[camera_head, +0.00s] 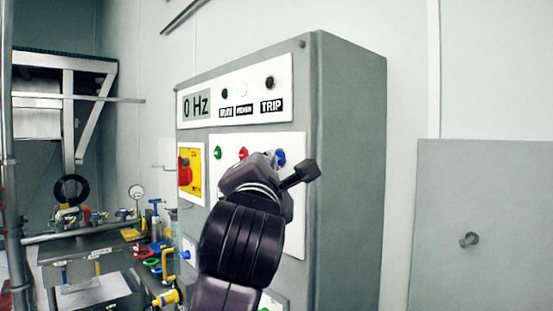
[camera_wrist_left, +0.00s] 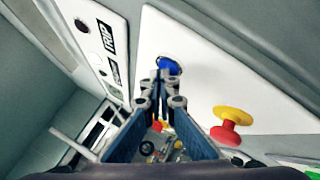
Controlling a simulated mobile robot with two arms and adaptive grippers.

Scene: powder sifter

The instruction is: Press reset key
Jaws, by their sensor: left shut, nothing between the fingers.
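A blue button (camera_head: 280,157), the likely reset key, sits on the white button panel (camera_head: 285,142) of the grey control cabinet. No label for it is readable. In the left wrist view the blue button (camera_wrist_left: 172,66) lies just beyond the fingertips and is partly covered by them. My left gripper (camera_head: 270,160) is shut and empty, with its tips at the blue button; I cannot tell whether they touch it. It also shows in the left wrist view (camera_wrist_left: 161,80). My right gripper is not in view.
A green button (camera_head: 217,153) and a red button (camera_head: 243,153) are left of the blue one. A red emergency knob (camera_wrist_left: 229,122) protrudes near the fingers in the left wrist view. A display (camera_head: 196,106) reads 0 Hz. A red-yellow switch (camera_head: 187,171) is at left.

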